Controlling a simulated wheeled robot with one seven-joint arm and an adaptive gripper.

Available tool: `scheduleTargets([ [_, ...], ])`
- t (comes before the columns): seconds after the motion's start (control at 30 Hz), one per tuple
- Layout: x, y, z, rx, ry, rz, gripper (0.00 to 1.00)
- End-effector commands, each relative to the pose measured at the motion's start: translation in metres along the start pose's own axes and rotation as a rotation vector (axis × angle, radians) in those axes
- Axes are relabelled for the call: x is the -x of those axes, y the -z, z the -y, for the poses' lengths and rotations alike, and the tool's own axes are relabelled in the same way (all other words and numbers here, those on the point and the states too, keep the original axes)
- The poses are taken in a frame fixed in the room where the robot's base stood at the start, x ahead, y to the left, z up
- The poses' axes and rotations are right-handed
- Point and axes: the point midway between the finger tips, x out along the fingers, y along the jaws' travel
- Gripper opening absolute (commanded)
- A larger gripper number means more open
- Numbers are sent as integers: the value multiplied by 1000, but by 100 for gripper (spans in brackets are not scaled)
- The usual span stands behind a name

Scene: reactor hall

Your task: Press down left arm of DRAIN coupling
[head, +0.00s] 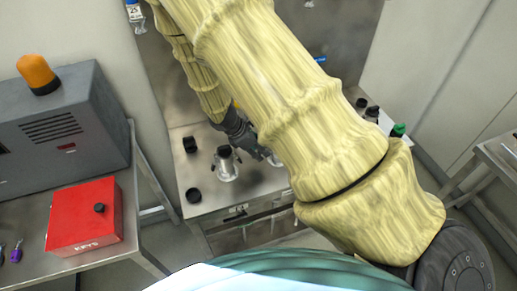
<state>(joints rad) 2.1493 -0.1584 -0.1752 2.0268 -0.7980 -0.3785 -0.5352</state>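A metal coupling with a dark top (226,165) stands upright on the steel bench (215,200) in the middle of the head view. I cannot read a DRAIN label on it, and its left and right arms are too small to make out clearly. My gripper (266,155) is just to the right of this coupling, low over the bench, with its fingers pointing down and to the right. My pale-covered arm hides the bench to the right of the gripper. The fingers are too small to show whether they are open or shut.
Black caps (190,145) (193,195) lie left of the coupling. Dark-topped (372,113) and green-topped (398,130) fittings stand at the bench's right. A red KEYS box (86,215) and a grey cabinet (62,125) with an orange lamp (37,73) stand on the left table.

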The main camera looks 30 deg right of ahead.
Motion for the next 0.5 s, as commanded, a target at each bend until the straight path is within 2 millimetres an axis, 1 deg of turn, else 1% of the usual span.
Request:
scheduleTargets([
  [0.13, 2, 0, 0, 0, 0, 0, 39],
  [0.23, 9, 0, -1, 0, -1, -1, 39],
  [0.37, 25, 0, -1, -1, -2, -1, 39],
  [0.5, 48, 0, -1, -1, -3, -2, 39],
])
